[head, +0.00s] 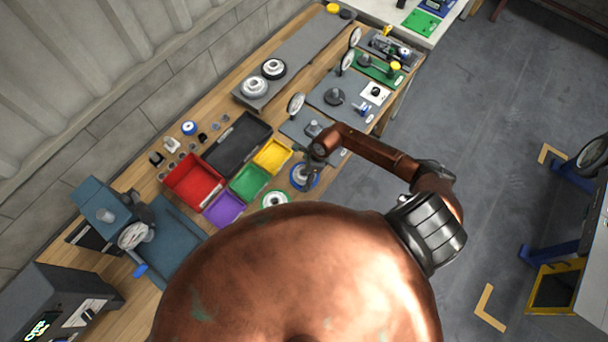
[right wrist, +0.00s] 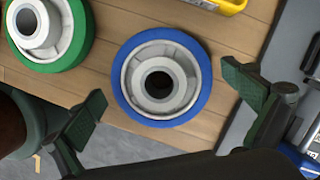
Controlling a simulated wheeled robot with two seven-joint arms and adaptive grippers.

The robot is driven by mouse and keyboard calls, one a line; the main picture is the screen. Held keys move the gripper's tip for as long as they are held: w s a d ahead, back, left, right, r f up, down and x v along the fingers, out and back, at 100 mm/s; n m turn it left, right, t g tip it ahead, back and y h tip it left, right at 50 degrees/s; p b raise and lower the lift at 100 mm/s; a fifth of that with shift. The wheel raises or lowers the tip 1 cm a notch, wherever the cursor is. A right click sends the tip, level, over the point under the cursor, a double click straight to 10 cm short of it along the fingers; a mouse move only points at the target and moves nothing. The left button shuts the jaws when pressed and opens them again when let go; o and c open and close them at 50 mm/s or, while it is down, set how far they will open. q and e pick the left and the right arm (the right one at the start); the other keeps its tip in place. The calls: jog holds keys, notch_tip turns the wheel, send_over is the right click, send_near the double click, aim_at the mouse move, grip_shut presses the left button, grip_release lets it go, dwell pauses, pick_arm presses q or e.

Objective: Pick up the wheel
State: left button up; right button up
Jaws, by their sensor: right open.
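A wheel with a blue tread and a pale grey hub (right wrist: 158,84) lies flat on the wooden bench. It also shows in the head view (head: 298,178), partly covered by my right gripper (head: 313,172). In the right wrist view my right gripper (right wrist: 168,100) is open and empty, with one finger on either side of the blue wheel's near edge and apart from it. A second wheel with a green tread (right wrist: 72,30) lies to its left; it also shows in the head view (head: 275,200). My left gripper is not in view.
Red (head: 193,182), purple (head: 224,208), green (head: 249,181) and yellow (head: 272,155) bins stand left of the blue wheel. Two more wheels (head: 255,87) (head: 273,68) rest on a grey plate farther back. A grey fixture plate (right wrist: 262,60) borders the right finger.

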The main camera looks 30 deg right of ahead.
jog(key=shift+a+f, duration=0.1)
jog(key=shift+f, duration=0.25)
jog(key=shift+c, duration=0.3)
jog(key=c, duration=1.3)
